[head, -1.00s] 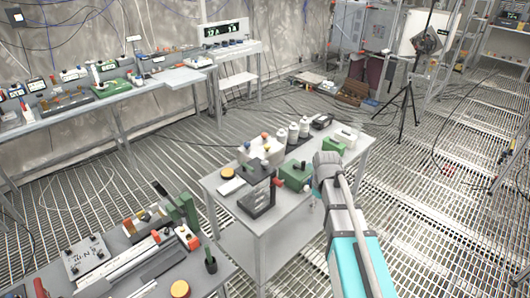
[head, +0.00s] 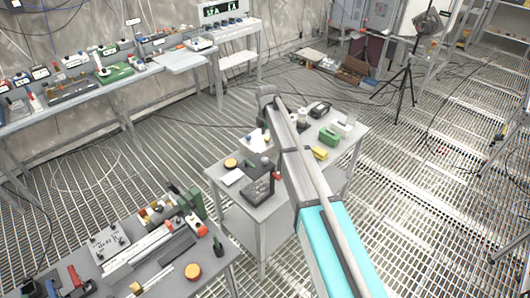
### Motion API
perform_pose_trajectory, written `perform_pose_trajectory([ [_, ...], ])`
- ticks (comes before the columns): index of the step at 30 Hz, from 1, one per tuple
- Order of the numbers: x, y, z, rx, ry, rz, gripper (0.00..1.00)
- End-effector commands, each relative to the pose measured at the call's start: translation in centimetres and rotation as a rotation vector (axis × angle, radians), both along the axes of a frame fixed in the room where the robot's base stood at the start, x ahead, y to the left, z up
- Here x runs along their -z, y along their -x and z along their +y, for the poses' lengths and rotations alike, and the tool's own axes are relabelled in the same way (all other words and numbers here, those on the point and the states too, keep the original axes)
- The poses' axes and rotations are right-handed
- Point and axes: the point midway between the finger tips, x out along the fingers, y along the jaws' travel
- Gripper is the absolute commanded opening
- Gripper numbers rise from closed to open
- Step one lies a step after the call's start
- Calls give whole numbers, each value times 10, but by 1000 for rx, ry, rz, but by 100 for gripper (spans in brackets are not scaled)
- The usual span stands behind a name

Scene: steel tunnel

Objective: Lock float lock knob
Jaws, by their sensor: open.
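No part is plainly recognisable as the float lock knob. On the middle table (head: 226,177) stands a dark stepped block (head: 258,188) with a small red part (head: 277,176) at its right side. An orange round knob (head: 231,162) lies at the table's left, beside a white plate (head: 232,176). My grey and teal arm reaches from the bottom right over this table and hides its middle. My gripper cannot be made out beyond the arm's far bend; the arm covers that spot.
A green box (head: 329,137), a yellow block (head: 319,153) and a black device (head: 319,110) stand on the table right of my arm. A cluttered bench (head: 220,262) is at front left. A tripod (head: 405,85) stands at back right. Grating floor is clear at right.

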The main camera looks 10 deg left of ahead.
Motion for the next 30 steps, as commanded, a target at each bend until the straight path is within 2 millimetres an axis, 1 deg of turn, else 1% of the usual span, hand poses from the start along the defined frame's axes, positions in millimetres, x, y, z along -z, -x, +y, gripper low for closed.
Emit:
perform_pose_trajectory([
  [1,-6,-4,6,-26,0,0,82],
  [4,-7,-5,10,-54,0,0,82],
  [17,-5,-5,10,-58,0,0,82],
  [23,1,-5,9,-57,0,0,82],
  [30,17,-5,9,-57,0,0,82],
])
